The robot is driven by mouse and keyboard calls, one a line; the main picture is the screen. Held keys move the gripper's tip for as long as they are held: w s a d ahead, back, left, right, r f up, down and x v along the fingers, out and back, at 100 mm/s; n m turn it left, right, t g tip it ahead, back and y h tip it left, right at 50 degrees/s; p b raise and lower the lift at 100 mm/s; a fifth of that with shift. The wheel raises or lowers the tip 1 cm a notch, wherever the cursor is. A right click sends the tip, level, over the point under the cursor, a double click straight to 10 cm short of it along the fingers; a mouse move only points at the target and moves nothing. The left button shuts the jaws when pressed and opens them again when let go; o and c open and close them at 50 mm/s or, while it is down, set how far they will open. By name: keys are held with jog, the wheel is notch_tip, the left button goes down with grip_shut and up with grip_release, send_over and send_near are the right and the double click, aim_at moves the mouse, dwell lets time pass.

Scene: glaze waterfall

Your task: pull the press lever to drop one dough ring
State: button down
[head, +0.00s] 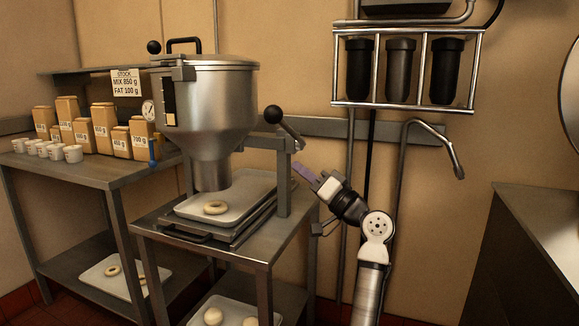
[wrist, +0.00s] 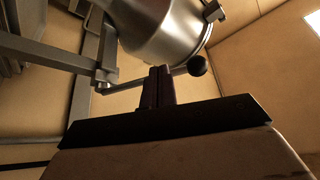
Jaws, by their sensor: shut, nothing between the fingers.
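The dough press (head: 208,100) is a steel hopper with a lid, standing over a small table. Its lever ends in a black ball knob (head: 273,114) at the hopper's right side, with the lever arm (head: 291,132) sloping down to the right. One dough ring (head: 215,207) lies on the tray (head: 185,210) under the nozzle. My gripper (head: 299,171) is shut and empty, to the right of the press and below the lever, apart from the knob in the head view. In the wrist view the shut fingers (wrist: 157,88) point toward the hopper (wrist: 165,25), and the knob (wrist: 197,66) shows just right of them.
A shelf table on the left bears several labelled bags (head: 104,128) and small white cups (head: 73,153). Lower trays hold more dough pieces (head: 112,271). A wall rack with black filters (head: 400,68) and a bent tap (head: 436,140) are at the right. A counter (head: 540,230) stands far right.

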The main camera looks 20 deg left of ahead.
jog(key=shift+w+v, duration=0.1)
jog(key=shift+v, duration=1.25)
jog(key=shift+w+v, duration=0.15)
jog(key=shift+v, duration=1.15)
